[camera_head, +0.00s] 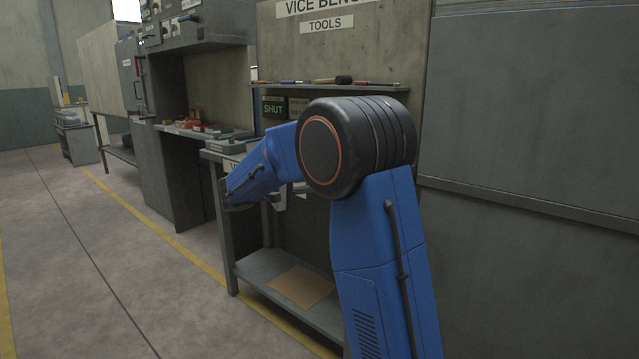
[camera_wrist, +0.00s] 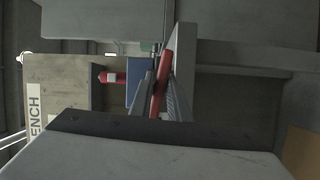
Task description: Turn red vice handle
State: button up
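The red vice handle (camera_wrist: 161,88) shows in the wrist view as a slanted red bar. My gripper (camera_wrist: 163,75) has its two grey ribbed fingers on either side of this bar. The fingers are close to it, but I cannot tell whether they press on it. A grey plate or jaw-like block (camera_wrist: 185,55) lies beside the bar's upper end. In the head view my blue arm reaches toward the vice bench (camera_head: 290,262). The gripper, the handle and the vice are hidden there behind the arm.
A dark display (camera_head: 274,107) reads SHUT above the bench. A tool shelf (camera_head: 330,87) hangs on the wall panel. In the wrist view a red object (camera_wrist: 111,77) and a blue block (camera_wrist: 137,75) are close to the fingers. Open floor (camera_head: 110,260) lies to the left.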

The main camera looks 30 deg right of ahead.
jog(key=shift+o, duration=1.4)
jog(key=shift+a, duration=0.15)
jog(key=a, duration=1.7)
jog(key=shift+w+r, duration=0.25)
jog(key=shift+w, duration=0.15)
jog(key=s+d+n+t, duration=0.1)
jog(key=s+n+t, duration=0.2)
jog(key=s+t, duration=0.4)
jog(key=shift+y, duration=0.3)
jog(key=x, duration=1.7)
jog(key=shift+w+d+f, duration=0.2)
jog(key=shift+d+f, duration=0.1)
jog(key=shift+f, duration=0.05)
